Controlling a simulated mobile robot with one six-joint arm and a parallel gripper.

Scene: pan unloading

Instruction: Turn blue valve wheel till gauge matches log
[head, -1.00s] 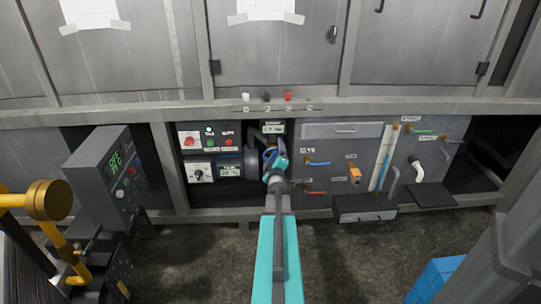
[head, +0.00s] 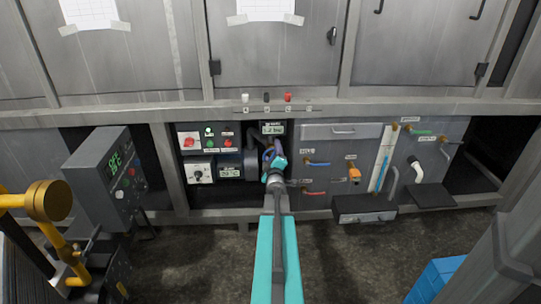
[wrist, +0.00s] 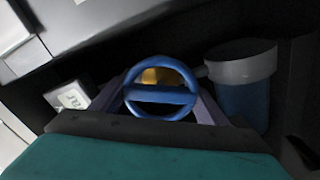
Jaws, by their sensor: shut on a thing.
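The blue valve wheel (wrist: 160,88) is a ring with a crossbar, in the middle of the wrist view, with a yellowish part behind it. My gripper (wrist: 160,100) is shut on it, with a finger on each side of the ring. In the head view the wheel (head: 267,155) is mostly hidden by my gripper (head: 274,162). The gauge (head: 272,129) is a small display just above the wheel and seems to read 1.2 bar. A white display also shows at the left of the wrist view (wrist: 72,97). Taped papers (head: 92,12) hang on the upper doors; their writing is unreadable.
A switch panel (head: 207,137) with lamps is left of the wheel. A panel with coloured valve handles (head: 317,163) is close on the right. A grey pipe-like cylinder with a blue body (wrist: 242,85) stands right of the wheel. A control box (head: 103,175) stands at left.

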